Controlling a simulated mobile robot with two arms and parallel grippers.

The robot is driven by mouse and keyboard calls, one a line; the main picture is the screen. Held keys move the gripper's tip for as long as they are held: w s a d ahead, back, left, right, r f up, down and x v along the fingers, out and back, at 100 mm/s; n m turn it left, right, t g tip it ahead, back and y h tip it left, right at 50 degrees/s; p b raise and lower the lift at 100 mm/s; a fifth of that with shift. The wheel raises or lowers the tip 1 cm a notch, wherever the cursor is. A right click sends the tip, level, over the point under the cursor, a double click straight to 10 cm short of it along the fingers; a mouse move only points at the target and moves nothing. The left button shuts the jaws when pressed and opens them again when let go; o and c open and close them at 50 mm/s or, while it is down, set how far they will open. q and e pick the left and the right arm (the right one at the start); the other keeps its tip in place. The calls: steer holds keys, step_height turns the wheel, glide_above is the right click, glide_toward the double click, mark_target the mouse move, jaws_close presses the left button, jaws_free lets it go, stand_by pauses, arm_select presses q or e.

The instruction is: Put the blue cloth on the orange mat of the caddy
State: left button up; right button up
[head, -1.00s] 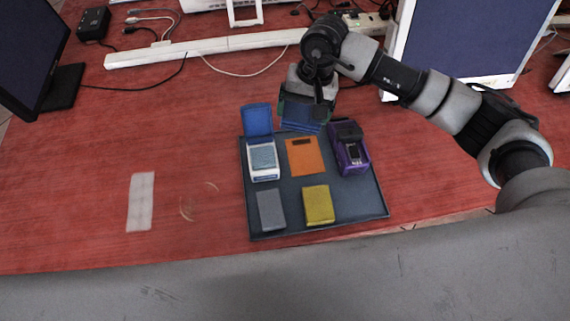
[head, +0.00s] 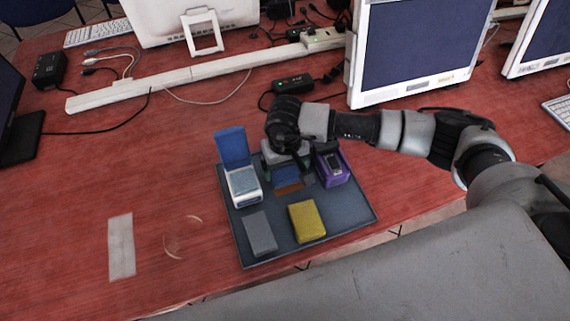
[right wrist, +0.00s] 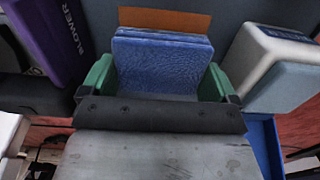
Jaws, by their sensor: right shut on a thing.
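The blue cloth (head: 287,174) is a folded stack held in my right gripper (head: 286,168). In the right wrist view the cloth (right wrist: 162,62) sits between the green fingers of my right gripper (right wrist: 158,80), which are shut on its sides. The orange mat (head: 290,188) lies on the dark caddy tray (head: 345,215), mostly covered by the cloth and gripper in the head view. In the right wrist view a strip of the mat (right wrist: 165,20) shows beyond the cloth. I cannot tell whether the cloth touches the mat. My left gripper is not in view.
A white box with a raised blue lid (head: 242,186) stands left of the mat, and a purple blower box (head: 331,166) stands close on the right. A grey block (head: 259,232) and a yellow block (head: 307,221) are in front.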

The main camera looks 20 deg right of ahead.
steer(key=shift+f, duration=0.3)
steer(key=o, duration=0.5)
steer(key=shift+o, duration=0.2)
steer(key=shift+r, duration=0.25)
step_height(320, 180, up, 12)
steer(key=b, duration=0.1)
steer(key=shift+a+f, duration=0.1)
steer(key=shift+f, duration=0.05)
